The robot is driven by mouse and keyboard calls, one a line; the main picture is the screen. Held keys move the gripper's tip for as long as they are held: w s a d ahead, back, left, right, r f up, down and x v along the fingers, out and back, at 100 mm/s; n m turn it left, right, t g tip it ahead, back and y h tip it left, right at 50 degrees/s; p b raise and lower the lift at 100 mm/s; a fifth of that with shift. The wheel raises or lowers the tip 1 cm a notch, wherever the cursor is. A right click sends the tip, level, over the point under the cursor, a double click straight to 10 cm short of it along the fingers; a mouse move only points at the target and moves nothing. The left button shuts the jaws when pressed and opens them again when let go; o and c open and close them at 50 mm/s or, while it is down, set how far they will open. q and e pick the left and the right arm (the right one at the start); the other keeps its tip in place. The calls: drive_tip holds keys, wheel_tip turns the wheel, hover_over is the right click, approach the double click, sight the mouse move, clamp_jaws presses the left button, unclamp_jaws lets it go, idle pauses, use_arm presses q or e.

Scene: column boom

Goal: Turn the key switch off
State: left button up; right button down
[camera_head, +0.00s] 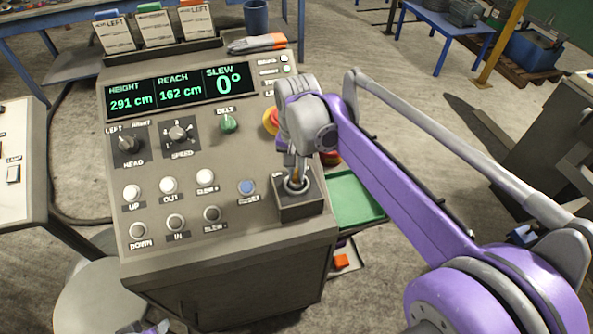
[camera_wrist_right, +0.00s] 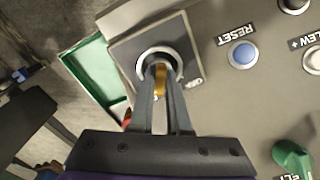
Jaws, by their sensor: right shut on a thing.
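The key switch (camera_head: 299,206) is a dark square block with a round metal collar at the right front corner of the grey console. It also shows in the right wrist view (camera_wrist_right: 125,52). My right gripper (camera_head: 295,180) reaches down onto it from above. In the right wrist view its two fingers (camera_wrist_right: 161,72) are shut on the brass-coloured key (camera_wrist_right: 160,80), which stands in the collar. The fingers hide most of the key and part of the switch label, so I cannot read the key's position.
A blue reset button (camera_head: 246,187) and white buttons (camera_head: 205,176) lie left of the switch. A green knob (camera_head: 228,124) and a red-yellow stop button (camera_head: 270,120) are farther back. The display (camera_head: 182,92) is lit. A green tray (camera_head: 352,197) is right of the console.

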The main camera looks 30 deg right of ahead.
drive_tip(key=n, duration=0.7)
drive_tip(key=shift+n+p, duration=0.4)
drive_tip(key=n, duration=0.3)
drive_tip(key=shift+n, duration=2)
drive_tip(key=c, duration=0.9)
unclamp_jaws()
drive_tip(key=shift+o, duration=0.2)
